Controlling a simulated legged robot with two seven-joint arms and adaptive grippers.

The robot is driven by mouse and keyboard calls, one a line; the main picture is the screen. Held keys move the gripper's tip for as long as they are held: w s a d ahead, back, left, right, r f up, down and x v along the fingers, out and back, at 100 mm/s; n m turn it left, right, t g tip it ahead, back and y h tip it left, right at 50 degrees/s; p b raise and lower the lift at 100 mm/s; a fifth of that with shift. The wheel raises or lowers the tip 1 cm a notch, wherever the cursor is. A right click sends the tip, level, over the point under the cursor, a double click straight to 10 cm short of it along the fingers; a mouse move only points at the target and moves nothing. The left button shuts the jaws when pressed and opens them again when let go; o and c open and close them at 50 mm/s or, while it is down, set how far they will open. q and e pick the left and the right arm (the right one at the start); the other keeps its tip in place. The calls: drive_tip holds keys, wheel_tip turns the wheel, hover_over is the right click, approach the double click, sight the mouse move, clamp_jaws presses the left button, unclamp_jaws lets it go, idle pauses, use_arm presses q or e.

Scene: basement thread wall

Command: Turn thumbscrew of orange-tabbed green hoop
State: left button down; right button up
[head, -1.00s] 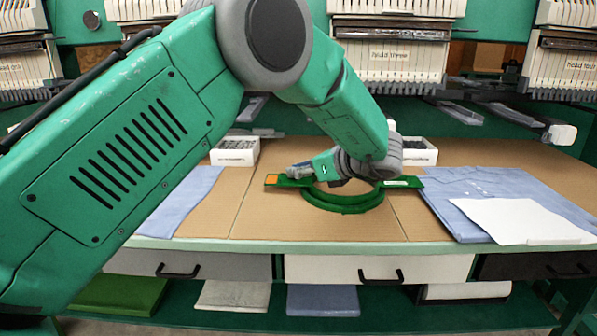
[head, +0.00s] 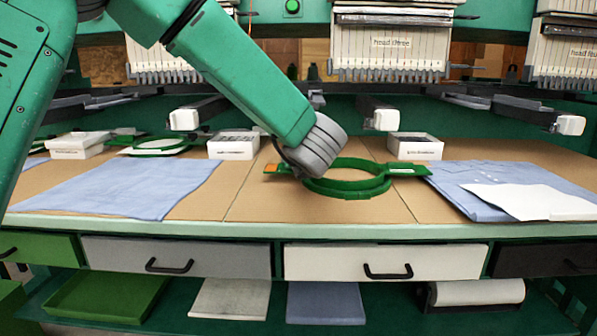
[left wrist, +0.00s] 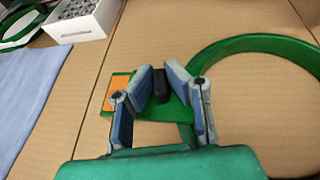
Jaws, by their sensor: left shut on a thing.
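The green hoop (head: 345,192) lies flat on the cardboard-covered table, with a flat bracket at its left and right. The orange tab (head: 270,168) marks its left bracket and also shows in the left wrist view (left wrist: 112,92). In that view, a dark upright thumbscrew (left wrist: 160,82) stands on the bracket, right of the orange. My left gripper (left wrist: 161,76) is shut on the thumbscrew, one blue-grey finger at each side. In the head view my wrist hides the thumbscrew and most of the gripper. My right gripper is not in view.
Blue folded cloth with white sheet (head: 530,201) lies right of the hoop, and blue cloth (head: 120,188) lies left. White boxes (head: 415,147) (head: 233,145) stand behind. Machine arms (head: 383,118) overhang the table's back. Bare cardboard lies in front of the hoop.

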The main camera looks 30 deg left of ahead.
use_arm(q)
drive_tip(key=shift+s+a+f+m+t+h, duration=0.1)
drive_tip(key=shift+m+t+h, duration=0.5)
drive_tip(key=shift+m+h, duration=0.35)
drive_tip(key=m+t+h, duration=0.1)
drive_tip(key=m+h, duration=0.1)
drive_tip(key=h, duration=0.1)
drive_tip(key=shift+a+m+t, duration=0.1)
drive_tip(key=shift+m+t, duration=0.15)
drive_tip(key=shift+t, duration=0.05)
drive_tip(key=shift+m+h, duration=0.9)
drive_tip(key=shift+h, duration=0.05)
drive_tip(key=shift+a+m+t+h+p, duration=0.1)
drive_tip(key=shift+m+t+h+p, duration=0.2)
drive_tip(key=shift+m+h+p, duration=0.65)
drive_tip(key=m+g+h+p, duration=0.2)
drive_tip(key=m+h+p, duration=0.2)
drive_tip(key=h+p, duration=0.1)
drive_tip(key=m+g+h+p, duration=0.1)
drive_tip(key=m+h+p, duration=0.3)
drive_tip(key=m, duration=0.1)
drive_tip(key=shift+g+h+p, duration=0.35)
drive_tip(key=shift+g+p, duration=0.05)
drive_tip(key=shift+m+g+h+p, duration=1.1)
drive_tip(key=shift+m+g+p, duration=0.2)
drive_tip(key=shift+m+g, duration=0.15)
